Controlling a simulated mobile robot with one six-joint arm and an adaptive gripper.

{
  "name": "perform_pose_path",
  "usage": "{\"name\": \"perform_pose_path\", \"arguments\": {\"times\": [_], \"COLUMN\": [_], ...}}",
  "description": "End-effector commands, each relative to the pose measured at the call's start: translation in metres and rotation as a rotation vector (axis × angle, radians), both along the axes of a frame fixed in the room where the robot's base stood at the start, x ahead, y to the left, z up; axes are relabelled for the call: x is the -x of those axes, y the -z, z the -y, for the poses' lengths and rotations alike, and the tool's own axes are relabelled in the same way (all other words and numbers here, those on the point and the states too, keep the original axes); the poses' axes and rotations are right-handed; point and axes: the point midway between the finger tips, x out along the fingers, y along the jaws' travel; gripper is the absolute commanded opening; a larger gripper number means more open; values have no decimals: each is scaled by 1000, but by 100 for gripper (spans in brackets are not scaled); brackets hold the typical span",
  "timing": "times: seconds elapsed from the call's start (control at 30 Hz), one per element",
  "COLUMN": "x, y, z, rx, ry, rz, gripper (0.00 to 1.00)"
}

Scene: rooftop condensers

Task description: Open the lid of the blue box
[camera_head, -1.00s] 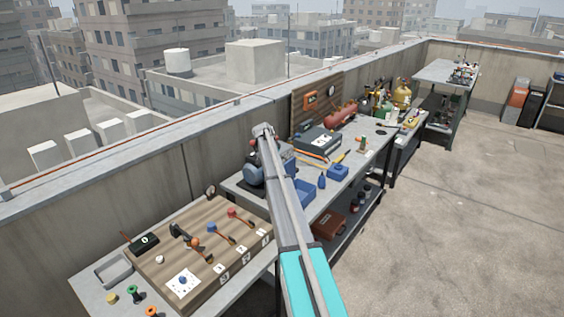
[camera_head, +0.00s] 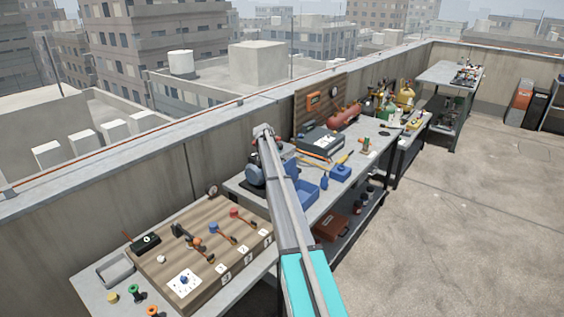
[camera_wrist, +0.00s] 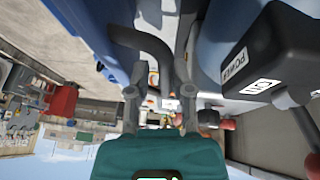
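The blue box (camera_head: 307,193) sits on the long workbench just right of my arm in the head view. It looks open at the top, and blue also shows upright behind it, partly hidden by my arm; I cannot tell whether that is its lid. In the wrist view a large blue surface (camera_wrist: 92,38) lies close on the left, and I cannot tell which part it is. My gripper (camera_wrist: 160,85) shows there with its fingers apart. A dark curved bar passes near them, and no held object is clear.
A dark box marked POWER (camera_wrist: 262,62) is close on the right in the wrist view. A smaller blue item (camera_head: 340,173) stands right of the box. A wooden lever board (camera_head: 205,245) lies at the front left. The concrete floor (camera_head: 450,235) is clear.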

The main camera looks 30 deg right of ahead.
Motion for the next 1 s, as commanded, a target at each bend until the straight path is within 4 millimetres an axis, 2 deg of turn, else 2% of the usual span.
{"name": "perform_pose_path", "arguments": {"times": [0.37, 1.0], "x": [0, -7], "y": [-3, -29], "z": [-1, -16], "rx": [0, 0], "ry": [0, 0], "rz": [0, 0], "gripper": [30, 30]}}
